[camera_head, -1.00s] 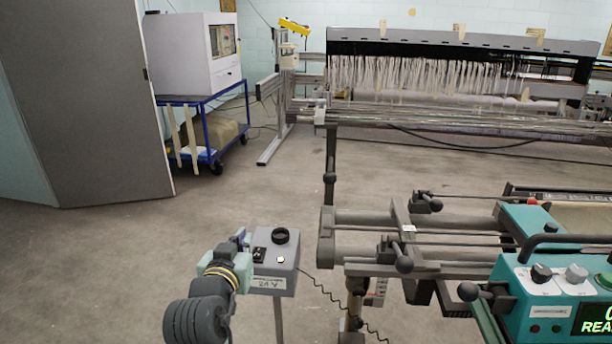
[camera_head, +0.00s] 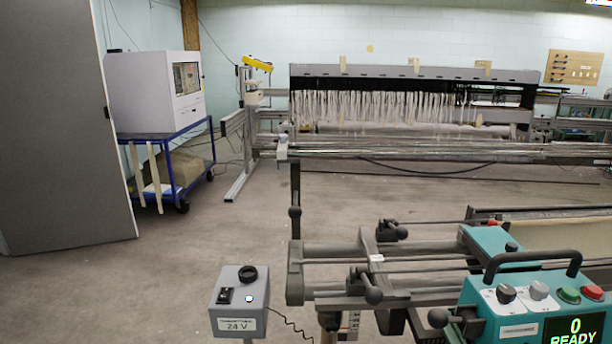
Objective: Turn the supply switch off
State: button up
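The grey supply box (camera_head: 238,304) stands on a post at the lower middle-left, with a label reading 24 V on its front. On its sloped top are a black rocker switch (camera_head: 226,295), a round black knob (camera_head: 247,273) and a small pale yellowish-white lamp or button (camera_head: 249,299). The switch is too small to tell which side is pressed. My gripper and arm are not in view, and nothing covers the box.
A teal control unit (camera_head: 510,290) with knobs, buttons and a READY display sits at the lower right, beside metal rails and clamp handles. A coiled black cord (camera_head: 288,322) hangs right of the box. A blue cart (camera_head: 168,165) stands behind left. Floor left of the box is clear.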

aim_at(224, 295)
jog(key=j+z, duration=0.3)
jog(key=j, duration=0.4)
jog(key=j+z, duration=0.3)
jog(key=j, duration=0.45)
jog(key=i, duration=0.5)
